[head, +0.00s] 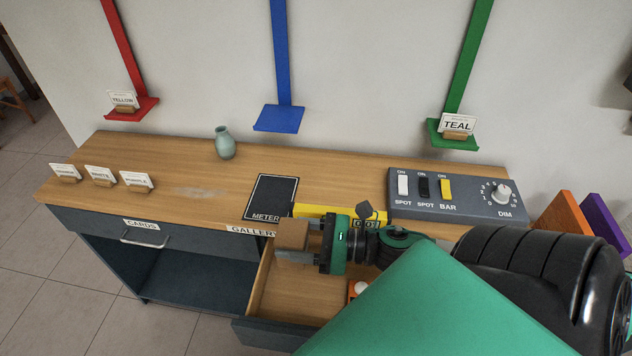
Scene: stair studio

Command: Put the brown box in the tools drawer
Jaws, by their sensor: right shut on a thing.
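My right gripper (297,240) is shut on a small brown box (291,233). It holds the box above the open drawer (278,292), near its back left part. The drawer has a wooden inside and a dark front panel at the bottom of the view. Any label on its front does not show, so I cannot read whether it says tools. My right arm hides much of the drawer's right side. My left gripper is not in view.
A small orange item with a white top (359,288) shows in the drawer beside my arm. The wooden counter (190,180) holds a vase (225,143), a black METER mat (271,196), a switch panel (445,194) and name cards (100,174). A closed CARDS drawer (145,236) is left.

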